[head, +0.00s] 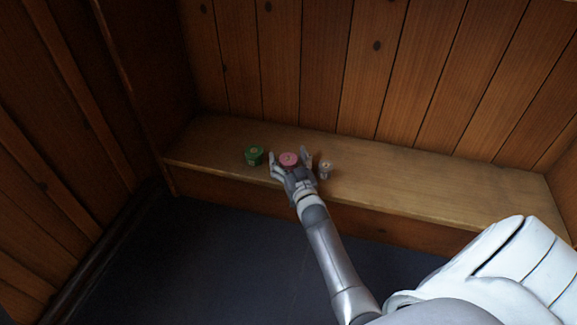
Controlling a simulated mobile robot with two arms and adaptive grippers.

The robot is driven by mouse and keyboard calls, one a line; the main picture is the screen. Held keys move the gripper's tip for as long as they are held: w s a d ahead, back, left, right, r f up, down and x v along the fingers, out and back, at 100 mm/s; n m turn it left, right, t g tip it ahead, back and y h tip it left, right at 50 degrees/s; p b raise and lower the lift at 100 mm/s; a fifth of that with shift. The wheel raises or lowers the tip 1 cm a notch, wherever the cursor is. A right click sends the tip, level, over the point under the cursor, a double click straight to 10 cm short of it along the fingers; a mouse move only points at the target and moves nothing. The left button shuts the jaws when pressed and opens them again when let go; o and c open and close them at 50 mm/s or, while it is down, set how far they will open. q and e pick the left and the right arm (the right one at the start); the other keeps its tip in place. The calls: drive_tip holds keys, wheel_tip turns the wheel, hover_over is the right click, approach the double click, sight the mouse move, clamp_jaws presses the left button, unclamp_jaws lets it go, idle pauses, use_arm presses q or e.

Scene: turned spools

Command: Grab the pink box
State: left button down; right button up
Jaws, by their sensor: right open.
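The pink box (288,158) is small and round-topped and sits on the wooden bench. My right gripper (290,160) is open, with one finger on each side of the pink box. Whether the fingers touch it I cannot tell. The gripper's palm hides the near, lower part of the box. My left gripper is not in the head view.
A green box (253,156) stands on the bench just left of my right gripper. A small greyish spool-like thing (326,169) stands close to its right. The bench (430,190) is clear further right. A plank wall rises behind it.

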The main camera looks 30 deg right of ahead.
drive_tip(key=c, duration=1.1)
drive_tip(key=shift+r, duration=0.1)
